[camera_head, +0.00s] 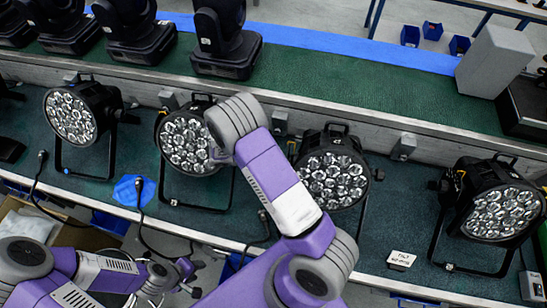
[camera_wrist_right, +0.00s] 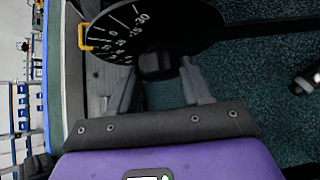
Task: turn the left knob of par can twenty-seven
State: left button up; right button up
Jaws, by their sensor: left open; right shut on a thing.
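Several black par cans with clustered lenses stand on the bench in the head view. The second from the left (camera_head: 184,143) is beside the end of my right arm. No number twenty-seven is readable. In the right wrist view, a black dial disc (camera_wrist_right: 190,25) with white angle marks carries a dark knob (camera_wrist_right: 155,65) at its lower edge. My right gripper (camera_wrist_right: 160,75) has its fingers on either side of this knob and is shut on it. In the head view the arm hides its fingers. My left gripper (camera_head: 187,272) is open and empty at the lower left, before the bench.
Other par cans stand at the far left (camera_head: 72,118), centre (camera_head: 331,178) and right (camera_head: 500,212). A blue cloth (camera_head: 133,190) and a small white sign (camera_head: 401,260) lie near the bench's front edge. Black moving-head lights (camera_head: 226,40) and a grey box (camera_head: 495,60) stand behind. Cables hang over the front.

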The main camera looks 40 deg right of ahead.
jog(key=shift+w+d+n+g+y, duration=0.2)
jog(key=shift+n+g+y, duration=0.7)
jog(key=shift+y, duration=0.2)
jog(key=shift+w+d+n+g+y, duration=0.15)
jog(key=shift+n+g+y, duration=0.6)
jog(key=shift+g+y, duration=0.3)
jog(key=shift+w+d+n+g+y, duration=0.2)
jog(key=shift+n+g+y, duration=0.65)
jog(key=shift+y, duration=0.3)
jog(key=o, duration=1.1)
jog(key=shift+r, duration=0.1)
jog(key=shift+b+v, duration=0.7)
jog(key=shift+v, duration=3.05)
